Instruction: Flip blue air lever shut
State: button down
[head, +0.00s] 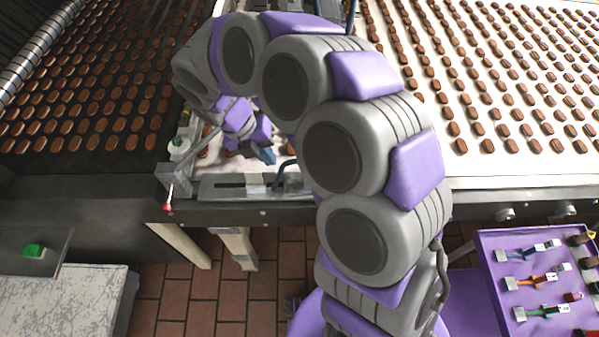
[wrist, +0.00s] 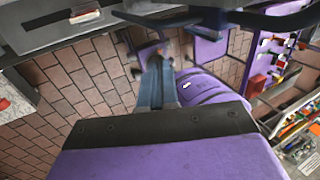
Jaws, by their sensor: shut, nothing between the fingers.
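A dark blue bar, which looks like the blue air lever (head: 282,174), stands at the conveyor's front edge in the head view, just left of my arm. In the wrist view a dark blue bar (wrist: 278,18) crosses the top right, probably the same lever. My gripper (head: 268,155) points down over the machine edge, a little above and left of the lever. Its blue-grey fingers (wrist: 156,82) are together and hold nothing. I cannot tell whether they touch the lever. My arm hides what lies right of the lever.
A grey slotted plate (head: 235,187) lies along the front edge. A red-knobbed lever (head: 168,205) is at its left. Conveyors with brown sweets spread left (head: 85,110) and right (head: 480,80). A purple tool panel (head: 490,255) stands at the right. Tiled floor (head: 205,300) is below.

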jog(key=d+f+b, duration=0.2)
jog(key=d+f, duration=0.6)
jog(key=f, duration=0.1)
jog(key=shift+s+d, duration=0.15)
jog(key=shift+d, duration=0.05)
jog(key=shift+a+f+p, duration=0.1)
jog(key=shift+a+p, duration=0.05)
jog(key=shift+p, duration=0.25)
jog(key=shift+h+p, duration=0.35)
jog(key=shift+h, duration=0.25)
